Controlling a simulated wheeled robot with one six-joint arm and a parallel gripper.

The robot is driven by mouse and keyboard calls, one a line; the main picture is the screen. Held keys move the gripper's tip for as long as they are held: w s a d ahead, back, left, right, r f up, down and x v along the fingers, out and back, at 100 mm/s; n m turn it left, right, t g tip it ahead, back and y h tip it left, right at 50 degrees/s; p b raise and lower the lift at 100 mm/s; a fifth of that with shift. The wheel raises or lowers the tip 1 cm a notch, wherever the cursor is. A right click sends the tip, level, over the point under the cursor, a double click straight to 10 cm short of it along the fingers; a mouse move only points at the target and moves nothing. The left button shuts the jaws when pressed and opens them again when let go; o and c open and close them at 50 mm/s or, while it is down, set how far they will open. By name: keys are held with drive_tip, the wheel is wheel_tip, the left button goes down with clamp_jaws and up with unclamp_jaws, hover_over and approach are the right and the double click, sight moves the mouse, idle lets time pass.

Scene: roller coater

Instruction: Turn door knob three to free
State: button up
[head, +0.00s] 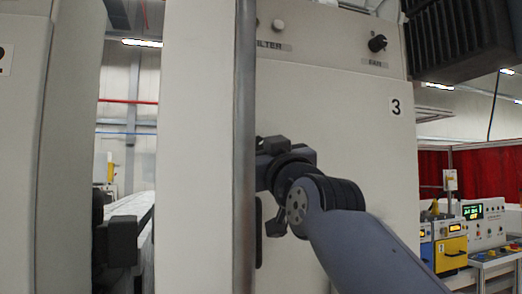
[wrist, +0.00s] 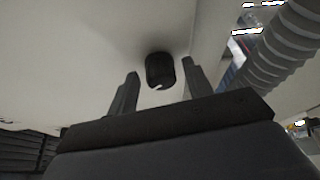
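A short black cylindrical knob (wrist: 160,70) with a small white mark sticks out from a pale panel in the wrist view. My gripper (wrist: 160,66) is open, with one finger on each side of the knob and a visible gap on both sides. In the head view my gripper (head: 268,152) is at the left edge of the pale cabinet front marked 3 (head: 345,140). The arm and gripper hide the door knob there. I cannot tell from the head view which way the knob points.
A vertical metal post (head: 245,120) stands close left of my gripper. A fan knob (head: 377,43) is high on the panel. A ribbed grey hose (wrist: 285,45) runs at the right of the wrist view. A control console (head: 487,235) stands at far right.

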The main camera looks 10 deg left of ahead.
drive_tip(key=c, duration=0.9)
drive_tip(key=shift+o, duration=0.2)
drive_tip(key=shift+f, duration=0.1)
drive_tip(key=shift+a+f+m+b, duration=0.1)
drive_tip(key=shift+m+b, duration=0.2)
drive_tip(key=shift+b, duration=0.6)
drive_tip(key=shift+m+t+h+b, duration=0.3)
drive_tip(key=shift+m+h+b, duration=0.2)
drive_tip(key=shift+m+b, duration=0.65)
drive_tip(key=shift+a+b, duration=0.1)
drive_tip(key=shift+b, duration=0.35)
drive_tip(key=shift+s+r+m+t+h+b, duration=0.1)
drive_tip(key=shift+m+t+h+b, duration=0.3)
drive_tip(key=shift+m, duration=0.55)
drive_tip(key=shift+r+m+t+h+b, duration=0.1)
drive_tip(key=shift+m+t+h+b, duration=0.1)
drive_tip(key=shift+m+h+b, duration=0.55)
drive_tip(key=shift+m, duration=0.25)
drive_tip(key=o, duration=1)
